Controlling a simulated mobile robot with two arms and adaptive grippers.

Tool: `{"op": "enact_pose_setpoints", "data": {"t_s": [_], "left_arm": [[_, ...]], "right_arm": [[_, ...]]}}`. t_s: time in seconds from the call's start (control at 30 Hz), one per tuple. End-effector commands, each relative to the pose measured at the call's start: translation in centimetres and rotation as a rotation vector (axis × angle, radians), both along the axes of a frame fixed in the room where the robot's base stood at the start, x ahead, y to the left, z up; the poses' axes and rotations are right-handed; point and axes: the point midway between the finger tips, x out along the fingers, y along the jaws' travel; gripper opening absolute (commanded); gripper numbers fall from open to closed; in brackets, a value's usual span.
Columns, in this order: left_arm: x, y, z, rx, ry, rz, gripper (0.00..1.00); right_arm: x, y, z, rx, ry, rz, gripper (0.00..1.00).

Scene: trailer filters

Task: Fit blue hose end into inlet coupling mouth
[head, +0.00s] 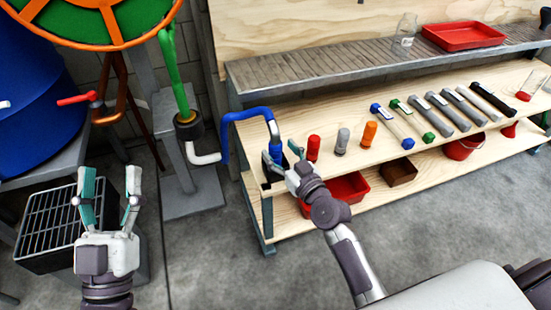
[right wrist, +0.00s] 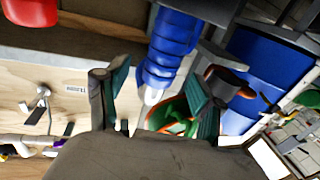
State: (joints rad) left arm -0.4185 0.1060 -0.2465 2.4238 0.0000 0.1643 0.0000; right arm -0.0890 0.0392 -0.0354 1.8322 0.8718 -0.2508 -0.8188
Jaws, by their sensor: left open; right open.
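The blue hose (head: 240,115) leaves a white elbow pipe (head: 203,158), arches right and bends down to its end (head: 275,150) at the workbench's left edge. My right gripper (head: 283,157) is open around or just beside that end. In the right wrist view, the ribbed blue end (right wrist: 168,55) and its pale tip show near and between the spread fingers; contact cannot be told. A dark coupling (head: 188,125) on a grey pedestal has a green hose (head: 174,70) running to its top. An inlet mouth cannot be clearly made out. My left gripper (head: 110,180) is open and empty.
The wooden bench (head: 330,125) holds red, grey and orange plugs and several cylindrical tools. A red bin (head: 350,190) sits on the lower shelf. A blue drum (head: 35,95), an orange-green reel (head: 95,20) and a black grate (head: 45,230) stand left. Floor in front is clear.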

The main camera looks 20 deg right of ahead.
Motion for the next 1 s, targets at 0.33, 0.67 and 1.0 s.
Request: {"op": "enact_pose_setpoints", "data": {"t_s": [0.33, 0.67, 1.0], "left_arm": [[-1.4, 0.1, 1.8, -0.038, -0.132, -0.007, 0.61], [-1.4, 0.1, 1.7, -0.038, -0.129, -0.007, 0.61], [-1.4, 0.1, 1.7, -0.037, -0.129, -0.006, 0.61]], "right_arm": [[2.6, 0.6, -0.1, 0.000, 0.002, 0.000, 0.68], [2.6, 0.6, -0.1, -0.001, 0.001, 0.000, 0.34], [2.6, 0.6, 0.0, -0.001, 0.000, 0.000, 0.00]]}}
